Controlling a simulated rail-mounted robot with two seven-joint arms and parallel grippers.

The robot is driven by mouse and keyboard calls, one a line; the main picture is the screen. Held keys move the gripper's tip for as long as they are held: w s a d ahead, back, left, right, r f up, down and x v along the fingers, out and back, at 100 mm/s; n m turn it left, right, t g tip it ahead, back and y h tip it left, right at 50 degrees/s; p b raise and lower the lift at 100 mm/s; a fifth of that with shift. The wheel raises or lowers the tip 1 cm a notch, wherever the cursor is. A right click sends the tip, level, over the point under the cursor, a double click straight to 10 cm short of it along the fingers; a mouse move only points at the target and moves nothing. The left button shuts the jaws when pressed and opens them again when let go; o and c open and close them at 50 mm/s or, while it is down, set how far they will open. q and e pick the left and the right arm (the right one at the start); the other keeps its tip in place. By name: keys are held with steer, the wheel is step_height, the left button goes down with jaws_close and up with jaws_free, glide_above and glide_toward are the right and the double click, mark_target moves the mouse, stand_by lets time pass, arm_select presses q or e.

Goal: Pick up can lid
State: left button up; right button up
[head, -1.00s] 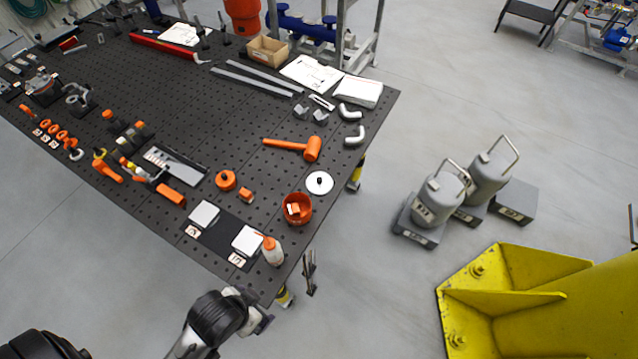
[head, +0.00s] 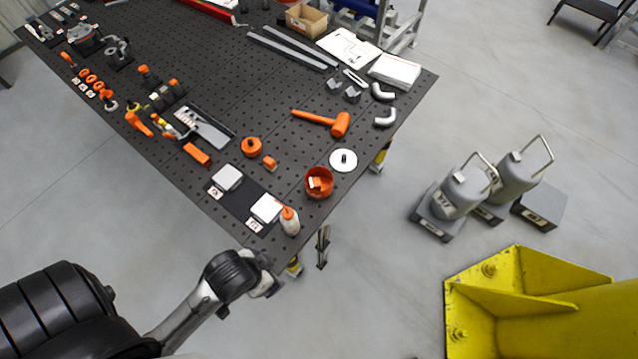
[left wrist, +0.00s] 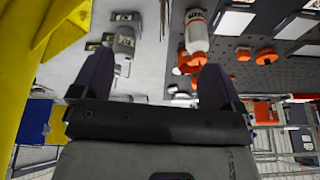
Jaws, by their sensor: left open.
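The can lid is a white disc with a dark knob (head: 343,160). It lies flat on the dark perforated table, beside and apart from an open orange can (head: 319,183) that has an orange piece inside. My left gripper (head: 265,284) is low in front of the table's near corner, empty and apart from the lid. In the left wrist view its two dark fingers (left wrist: 155,85) stand wide apart with nothing between them. The orange can (left wrist: 190,62) shows there near the right finger; a pale shape beyond it is partly hidden, and I cannot tell whether it is the lid. My right gripper is out of view.
A white bottle with an orange cap (head: 289,220) stands at the near table edge, beside a pale block (head: 266,208). An orange mallet (head: 325,122) lies beyond the lid. Grey canisters (head: 465,190) and a yellow post base (head: 540,300) stand on the floor at right.

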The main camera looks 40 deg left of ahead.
arm_select(q)
steer(key=c, duration=0.7)
